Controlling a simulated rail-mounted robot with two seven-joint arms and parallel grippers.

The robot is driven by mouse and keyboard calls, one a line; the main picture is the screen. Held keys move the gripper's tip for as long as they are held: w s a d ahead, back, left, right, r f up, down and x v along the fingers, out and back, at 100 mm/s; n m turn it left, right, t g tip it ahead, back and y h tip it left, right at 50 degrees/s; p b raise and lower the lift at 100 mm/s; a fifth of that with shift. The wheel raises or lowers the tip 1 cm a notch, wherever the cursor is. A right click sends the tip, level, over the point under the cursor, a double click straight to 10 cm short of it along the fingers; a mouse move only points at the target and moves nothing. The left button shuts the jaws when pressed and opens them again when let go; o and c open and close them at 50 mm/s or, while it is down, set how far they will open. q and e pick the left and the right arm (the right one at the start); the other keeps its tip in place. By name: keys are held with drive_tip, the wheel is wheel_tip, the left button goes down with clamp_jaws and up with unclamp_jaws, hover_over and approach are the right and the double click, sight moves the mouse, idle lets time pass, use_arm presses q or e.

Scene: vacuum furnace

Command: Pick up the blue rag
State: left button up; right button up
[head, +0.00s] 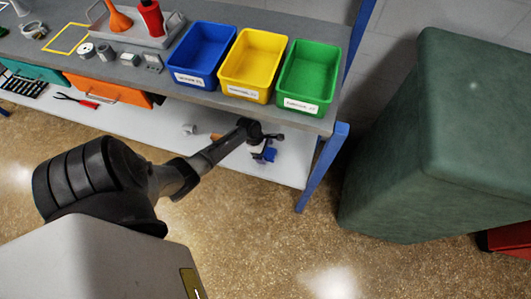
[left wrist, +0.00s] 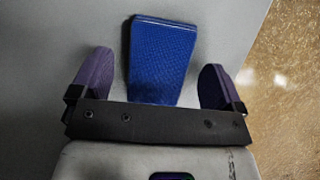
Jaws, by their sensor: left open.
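The blue rag (left wrist: 160,58) lies folded flat on the grey lower shelf in the left wrist view. In the head view a bit of the blue rag (head: 269,154) shows on the lower shelf (head: 160,127), partly hidden by my gripper. My left gripper (left wrist: 158,75) is open, one finger on each side of the rag, with visible gaps to both. I cannot tell its height above the shelf. In the head view my left gripper (head: 264,142) reaches under the bench top over the shelf's right end. My right gripper is in neither view.
Blue (head: 202,52), yellow (head: 253,65) and green (head: 309,76) bins stand on the bench top above. A blue post (head: 322,168) stands at the shelf's right end, near my gripper. A big green block (head: 465,120) stands on the right. Red-handled pliers (head: 76,100) lie on the shelf at left.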

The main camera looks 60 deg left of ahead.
use_arm(q)
drive_tip(key=shift+f, duration=0.15)
drive_tip(key=c, duration=1)
